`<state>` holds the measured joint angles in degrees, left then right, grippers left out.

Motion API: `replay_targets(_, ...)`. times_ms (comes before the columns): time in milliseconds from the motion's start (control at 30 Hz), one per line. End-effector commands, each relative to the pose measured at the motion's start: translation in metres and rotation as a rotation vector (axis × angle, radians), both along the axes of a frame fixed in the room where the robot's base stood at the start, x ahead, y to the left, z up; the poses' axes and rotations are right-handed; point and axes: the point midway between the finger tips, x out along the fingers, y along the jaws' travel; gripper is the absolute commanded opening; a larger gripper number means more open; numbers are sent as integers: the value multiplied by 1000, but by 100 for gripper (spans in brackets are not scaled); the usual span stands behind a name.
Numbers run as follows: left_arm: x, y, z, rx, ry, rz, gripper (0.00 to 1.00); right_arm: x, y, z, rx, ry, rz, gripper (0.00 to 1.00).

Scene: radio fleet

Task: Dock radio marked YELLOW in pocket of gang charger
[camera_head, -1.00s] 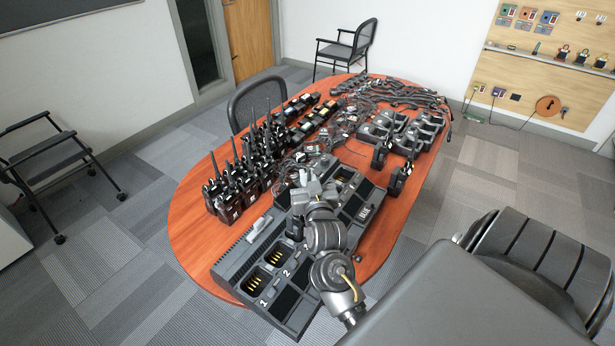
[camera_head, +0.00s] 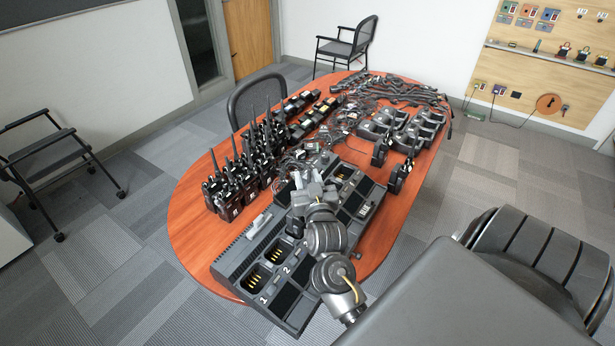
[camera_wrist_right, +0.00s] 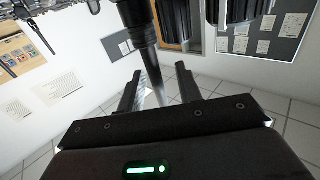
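The dark gang charger (camera_head: 237,263) lies along the table's near edge. Its pockets marked 1 and 2 are empty, with gold contacts showing. A dark radio-like body (camera_head: 296,226) is at the pocket by number 3, partly hidden by my right arm. My right gripper (camera_head: 308,190) is above the charger. In the right wrist view its fingers (camera_wrist_right: 159,80) are apart, with a black tapered antenna (camera_wrist_right: 148,60) between them and gaps visible on both sides. I cannot make out a YELLOW mark on any radio. My left gripper is not in view.
Several upright radios (camera_head: 236,178) stand in rows at the table's left. Tangled cables (camera_head: 305,155) lie behind the charger. Two more radios (camera_head: 397,178) and several small chargers (camera_head: 405,126) stand to the right. The table's left front (camera_head: 190,235) is bare.

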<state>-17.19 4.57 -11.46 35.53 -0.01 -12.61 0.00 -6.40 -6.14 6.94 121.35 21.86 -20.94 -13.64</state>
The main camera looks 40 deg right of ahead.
Motion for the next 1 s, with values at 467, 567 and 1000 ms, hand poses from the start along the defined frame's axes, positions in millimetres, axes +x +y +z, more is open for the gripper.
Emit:
replay_targets(467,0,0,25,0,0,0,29,-58,31,2,1,0,0,35)
replay_targets(567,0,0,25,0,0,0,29,-61,33,2,0,-1,0,35)
replay_targets(1000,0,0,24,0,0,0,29,-61,33,2,0,-2,0,35)
